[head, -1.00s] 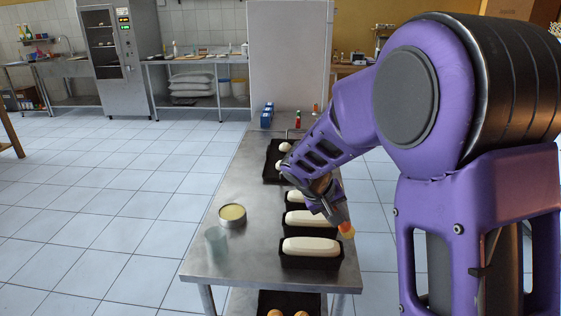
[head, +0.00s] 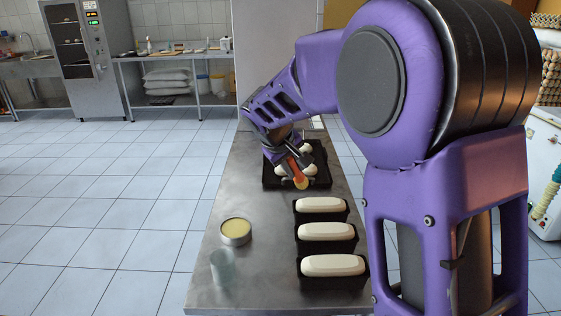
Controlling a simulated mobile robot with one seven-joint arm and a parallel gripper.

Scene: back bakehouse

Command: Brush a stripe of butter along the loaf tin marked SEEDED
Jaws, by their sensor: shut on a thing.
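Three black loaf tins with pale dough stand in a row along the right of the steel table: a near tin (head: 334,283), a middle tin (head: 327,247) and a far tin (head: 321,216). No SEEDED mark can be read on any of them. My gripper (head: 295,163) is shut on a brush (head: 300,181) with an orange part and a pale tip pointing down. The brush is beyond the far tin, in front of the black tray; whether it touches anything I cannot tell. A round tub of yellow butter (head: 235,233) stands left of the tins.
A clear cup (head: 222,266) stands in front of the butter tub. A black tray (head: 270,183) with dough balls lies at the far part of the steel table (head: 262,285), partly behind my gripper. The table's left side is mostly bare.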

